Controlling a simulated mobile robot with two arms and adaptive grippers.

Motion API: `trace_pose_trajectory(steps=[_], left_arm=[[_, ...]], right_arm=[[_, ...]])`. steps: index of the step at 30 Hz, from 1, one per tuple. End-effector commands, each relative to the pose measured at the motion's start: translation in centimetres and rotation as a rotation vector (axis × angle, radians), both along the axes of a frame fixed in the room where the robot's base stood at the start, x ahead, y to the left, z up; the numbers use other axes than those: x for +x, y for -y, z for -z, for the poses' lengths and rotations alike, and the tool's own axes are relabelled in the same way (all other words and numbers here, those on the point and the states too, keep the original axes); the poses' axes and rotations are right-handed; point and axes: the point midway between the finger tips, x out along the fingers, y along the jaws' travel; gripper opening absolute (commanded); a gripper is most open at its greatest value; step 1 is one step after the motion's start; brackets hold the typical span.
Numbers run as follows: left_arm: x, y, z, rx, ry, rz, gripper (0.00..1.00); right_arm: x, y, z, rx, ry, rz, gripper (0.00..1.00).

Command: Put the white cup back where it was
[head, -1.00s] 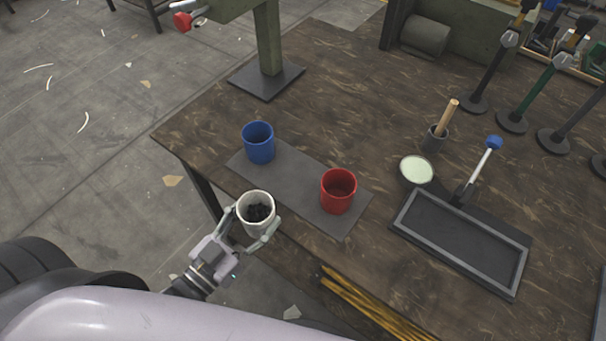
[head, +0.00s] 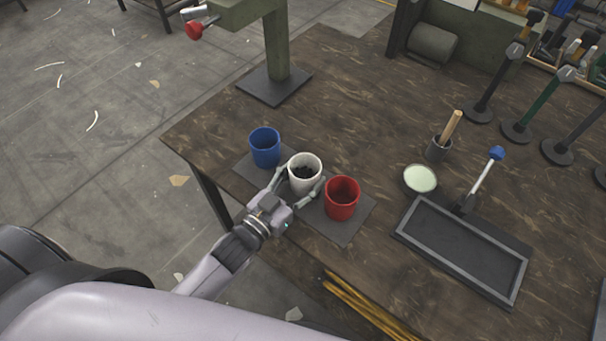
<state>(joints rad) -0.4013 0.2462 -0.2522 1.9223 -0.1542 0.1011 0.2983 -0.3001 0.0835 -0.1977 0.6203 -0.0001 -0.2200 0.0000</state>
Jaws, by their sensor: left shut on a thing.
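The white cup (head: 305,171) holds dark pieces and is upright between the blue cup (head: 265,148) and the red cup (head: 342,199). All three are in a row over the grey mat (head: 330,231) near the table's front left edge. My left gripper (head: 301,191) is shut on the white cup, with a finger on each side. I cannot tell whether the cup's base touches the mat. My right gripper is not in view.
A framed black tray (head: 462,250) with a blue-knobbed lever lies to the right. A pale round dish (head: 420,179) and a dark pot (head: 439,148) with a wooden handle stand behind it. Yellow rods (head: 365,305) lie at the front edge. A green press (head: 277,50) stands behind.

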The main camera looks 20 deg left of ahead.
Motion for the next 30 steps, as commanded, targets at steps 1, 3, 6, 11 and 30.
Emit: trace_pose_trajectory(steps=[1,3,6,11,30], left_arm=[[0.0,0.0,0.0,0.0,0.001,0.0,0.25],[0.0,0.0,0.0,0.0,0.001,0.0,0.25],[0.0,0.0,0.3,0.0,0.001,0.0,0.25],[0.0,0.0,0.3,-0.001,0.001,0.0,0.61],[-1.1,-0.4,0.2,0.0,-0.003,0.0,0.73]], right_arm=[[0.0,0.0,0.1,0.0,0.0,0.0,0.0],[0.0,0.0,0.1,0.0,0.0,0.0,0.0],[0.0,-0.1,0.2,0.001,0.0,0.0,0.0],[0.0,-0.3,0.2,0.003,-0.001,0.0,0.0],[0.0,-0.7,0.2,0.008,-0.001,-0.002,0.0]])
